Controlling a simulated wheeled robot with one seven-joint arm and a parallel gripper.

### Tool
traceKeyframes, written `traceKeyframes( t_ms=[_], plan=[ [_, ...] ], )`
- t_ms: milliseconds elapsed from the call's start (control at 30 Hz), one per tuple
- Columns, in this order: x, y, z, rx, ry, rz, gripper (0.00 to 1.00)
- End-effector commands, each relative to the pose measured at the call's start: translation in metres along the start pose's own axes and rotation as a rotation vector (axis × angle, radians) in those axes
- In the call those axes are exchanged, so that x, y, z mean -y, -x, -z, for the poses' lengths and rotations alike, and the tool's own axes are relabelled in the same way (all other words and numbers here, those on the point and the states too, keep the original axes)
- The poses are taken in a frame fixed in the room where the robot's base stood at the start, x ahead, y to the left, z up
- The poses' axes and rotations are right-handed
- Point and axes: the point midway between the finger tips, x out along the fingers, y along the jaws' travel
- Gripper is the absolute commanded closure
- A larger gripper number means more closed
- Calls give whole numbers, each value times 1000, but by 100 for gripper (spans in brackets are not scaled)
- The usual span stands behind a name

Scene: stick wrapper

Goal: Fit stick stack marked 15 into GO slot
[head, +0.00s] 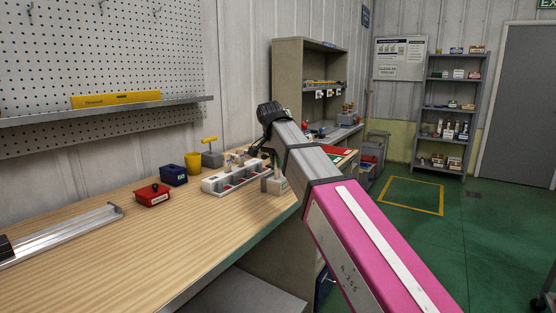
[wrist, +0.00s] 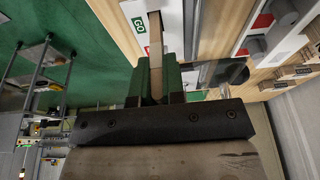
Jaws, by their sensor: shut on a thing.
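My gripper (wrist: 155,88) is shut on a thin, light-brown stick stack (wrist: 154,55), which points up the wrist picture between the dark fingers. No 15 mark can be read on it. In the wrist view a pale block with a green GO label (wrist: 139,22) lies just beyond the fingertips, beside the stack's far end. The stack and fingers cover part of it, so I cannot tell whether the stack touches or enters the slot. In the head view the GO block (head: 274,184) stands near the bench's front edge, below my dark gripper (head: 253,152).
A white compartment tray (head: 214,186) stands left of the GO block. A red box (head: 152,195), blue box (head: 174,174) and yellow cup (head: 193,162) stand farther left. A metal channel (head: 75,236) lies at far left. The bench middle is clear.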

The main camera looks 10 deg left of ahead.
Motion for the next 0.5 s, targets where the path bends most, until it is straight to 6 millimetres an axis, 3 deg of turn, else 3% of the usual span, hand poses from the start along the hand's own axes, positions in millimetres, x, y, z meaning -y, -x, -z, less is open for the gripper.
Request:
traceKeyframes(
  t_ms=[500],
  plan=[
    [0,-11,-3,0,0,0,100]
  ],
)
